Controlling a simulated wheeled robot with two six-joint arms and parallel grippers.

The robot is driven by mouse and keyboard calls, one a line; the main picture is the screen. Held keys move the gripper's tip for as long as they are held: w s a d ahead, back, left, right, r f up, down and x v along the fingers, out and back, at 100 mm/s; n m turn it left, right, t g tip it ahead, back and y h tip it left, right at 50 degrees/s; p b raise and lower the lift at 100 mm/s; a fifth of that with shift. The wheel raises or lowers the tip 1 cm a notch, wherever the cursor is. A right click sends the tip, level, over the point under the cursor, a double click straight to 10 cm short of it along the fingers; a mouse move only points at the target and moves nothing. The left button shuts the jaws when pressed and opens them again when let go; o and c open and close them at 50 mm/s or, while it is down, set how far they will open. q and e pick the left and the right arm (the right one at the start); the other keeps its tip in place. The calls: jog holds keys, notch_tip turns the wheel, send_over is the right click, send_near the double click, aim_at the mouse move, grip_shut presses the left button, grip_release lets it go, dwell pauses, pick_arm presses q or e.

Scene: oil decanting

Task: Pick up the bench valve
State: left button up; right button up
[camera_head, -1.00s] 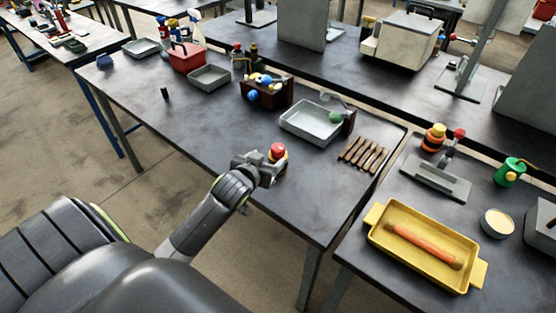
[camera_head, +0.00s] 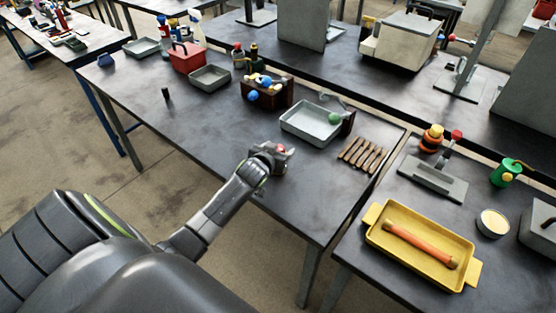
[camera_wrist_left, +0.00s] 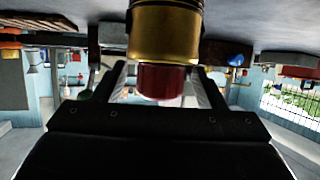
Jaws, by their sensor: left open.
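The bench valve, with a red top (camera_head: 281,149), stands near the front edge of the dark table. My left gripper (camera_head: 284,154) is open at it and hides most of its body in the head view. In the left wrist view, which appears upside down, the valve has a brass-coloured body (camera_wrist_left: 165,32) and a dark red cap. The valve fills the space between the two fingers of my left gripper (camera_wrist_left: 160,88), which stand on either side of it. I cannot tell whether either finger touches it. My right gripper is not in view.
A grey tray (camera_head: 294,113) and a row of brown-handled tools (camera_head: 363,154) lie behind and to the right. A yellow tray (camera_head: 378,248) is on the right table.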

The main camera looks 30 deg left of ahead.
pick_arm(q)
jog(key=shift+x, duration=0.95)
jog(key=c, duration=1.2)
jog(key=shift+c, duration=1)
jog(key=shift+r, duration=0.15)
